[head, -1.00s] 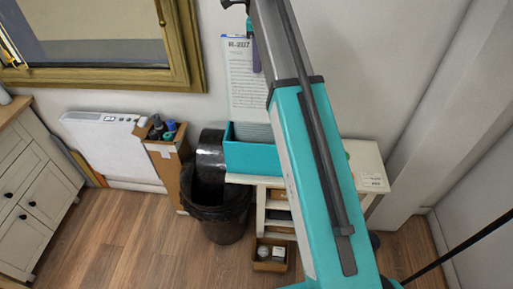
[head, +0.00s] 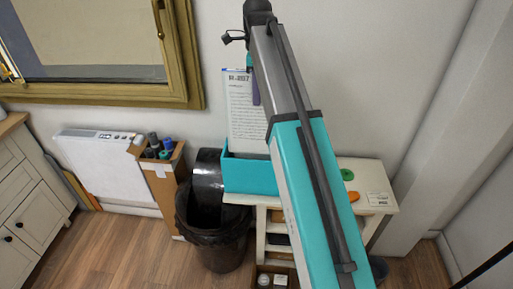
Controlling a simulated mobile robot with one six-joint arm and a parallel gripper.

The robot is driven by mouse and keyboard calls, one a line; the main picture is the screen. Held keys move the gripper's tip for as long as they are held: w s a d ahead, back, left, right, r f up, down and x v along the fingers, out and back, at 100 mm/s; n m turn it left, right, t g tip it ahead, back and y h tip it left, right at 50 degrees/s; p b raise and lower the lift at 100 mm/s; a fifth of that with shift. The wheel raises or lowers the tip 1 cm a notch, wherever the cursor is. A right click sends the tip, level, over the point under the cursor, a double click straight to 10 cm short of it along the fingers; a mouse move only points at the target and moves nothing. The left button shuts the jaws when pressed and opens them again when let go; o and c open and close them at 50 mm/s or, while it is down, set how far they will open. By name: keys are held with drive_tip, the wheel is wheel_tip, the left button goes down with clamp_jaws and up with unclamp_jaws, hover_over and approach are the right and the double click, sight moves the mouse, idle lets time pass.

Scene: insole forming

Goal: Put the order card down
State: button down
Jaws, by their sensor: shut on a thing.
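The order card (head: 243,115) is a tall white printed sheet with a bold heading, upright near the wall. Its lower end meets the teal box (head: 250,178) on the small white table; I cannot tell if it is inside the box or behind it. My gripper (head: 256,92) shows only as a narrow purple and teal part at the card's upper right edge. It is shut on the card. My arm hides the rest of the gripper and the card's right side.
A black bin (head: 214,225) stands left of the white table (head: 352,174). A cardboard box of bottles (head: 168,185) and a white heater (head: 105,165) stand further left. A green piece (head: 347,174), an orange piece (head: 354,196) and a small label (head: 378,199) lie on the table's right.

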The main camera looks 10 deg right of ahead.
wheel_tip(320, 180, down, 3)
drive_tip(key=b, duration=0.1)
drive_tip(key=p, duration=0.3)
hover_over(257, 153)
drive_tip(key=f, duration=1.2)
drive_tip(key=shift+w+f, duration=0.35)
drive_tip(key=shift+f, duration=0.05)
drive_tip(key=shift+f+p, duration=0.55)
drive_tip(key=shift+f, duration=1.7)
drive_tip(key=c, duration=1.8)
unclamp_jaws()
